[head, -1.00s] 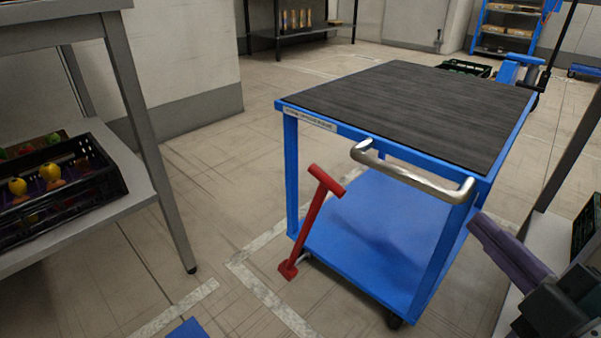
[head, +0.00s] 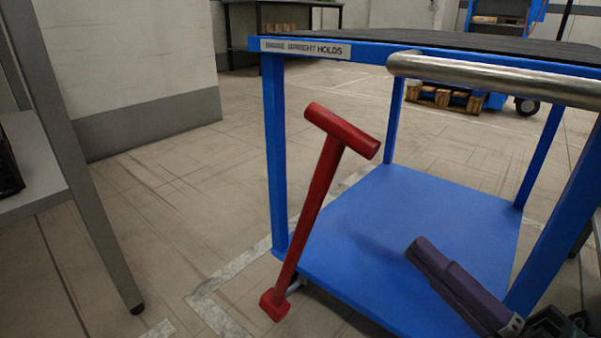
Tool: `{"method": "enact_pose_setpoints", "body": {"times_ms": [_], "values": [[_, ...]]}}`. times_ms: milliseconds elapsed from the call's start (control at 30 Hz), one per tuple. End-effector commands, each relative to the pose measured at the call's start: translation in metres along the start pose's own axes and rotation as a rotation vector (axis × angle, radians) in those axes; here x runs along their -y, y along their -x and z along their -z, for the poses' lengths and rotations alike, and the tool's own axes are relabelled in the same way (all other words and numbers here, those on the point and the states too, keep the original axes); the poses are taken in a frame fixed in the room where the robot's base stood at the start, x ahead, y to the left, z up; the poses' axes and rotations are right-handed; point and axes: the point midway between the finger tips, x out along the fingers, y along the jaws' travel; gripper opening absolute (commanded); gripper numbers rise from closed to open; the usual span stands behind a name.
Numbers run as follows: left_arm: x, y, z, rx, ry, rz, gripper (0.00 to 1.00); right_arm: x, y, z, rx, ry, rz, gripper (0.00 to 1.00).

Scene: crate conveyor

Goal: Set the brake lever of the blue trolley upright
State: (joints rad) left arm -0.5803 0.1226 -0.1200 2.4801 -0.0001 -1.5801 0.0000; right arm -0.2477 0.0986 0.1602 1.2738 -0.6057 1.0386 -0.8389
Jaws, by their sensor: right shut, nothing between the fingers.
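The blue trolley (head: 400,230) stands ahead, with a dark top, a lower blue deck and a silver push handle (head: 490,75). Its red brake lever (head: 318,205) rises from a red foot near the front left leg. The lever leans to the right, with a T-shaped grip (head: 342,130) at its top. A label on the top's edge reads in part "UPRIGHT HOLDS". My right gripper (head: 420,250) is shut and empty, in front of the lower deck, to the right of the lever and apart from it. My left gripper is not in view.
A grey table leg (head: 85,180) stands at the left. The floor (head: 190,190) between it and the trolley is clear. A wooden pallet (head: 445,97) and blue equipment stand behind the trolley, and a dark table (head: 285,5) is at the back.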

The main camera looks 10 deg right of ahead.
Motion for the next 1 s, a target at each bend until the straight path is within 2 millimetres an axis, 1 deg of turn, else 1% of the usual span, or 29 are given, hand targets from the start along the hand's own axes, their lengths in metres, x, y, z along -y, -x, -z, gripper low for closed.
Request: {"method": "enact_pose_setpoints", "body": {"times_ms": [33,100,300,500,600,700,1000], "values": [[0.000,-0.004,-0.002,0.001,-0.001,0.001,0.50,0.000,-0.011,0.000,-0.001,0.002,-0.007,0.00],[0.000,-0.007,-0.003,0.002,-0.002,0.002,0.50,0.000,-0.026,0.000,-0.001,0.002,-0.007,0.00],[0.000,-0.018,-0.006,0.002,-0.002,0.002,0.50,0.002,-0.069,-0.001,-0.001,0.002,-0.005,0.00],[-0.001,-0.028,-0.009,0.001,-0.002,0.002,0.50,0.002,-0.099,-0.001,0.000,0.001,-0.004,0.00],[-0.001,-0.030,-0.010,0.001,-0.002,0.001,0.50,0.001,-0.108,0.000,0.000,-0.001,-0.002,0.00],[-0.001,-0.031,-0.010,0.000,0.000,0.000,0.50,0.001,-0.112,0.000,0.001,0.000,-0.001,0.00],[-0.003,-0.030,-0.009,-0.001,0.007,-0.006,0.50,0.000,-0.113,-0.001,0.002,-0.001,0.000,0.00]]}}
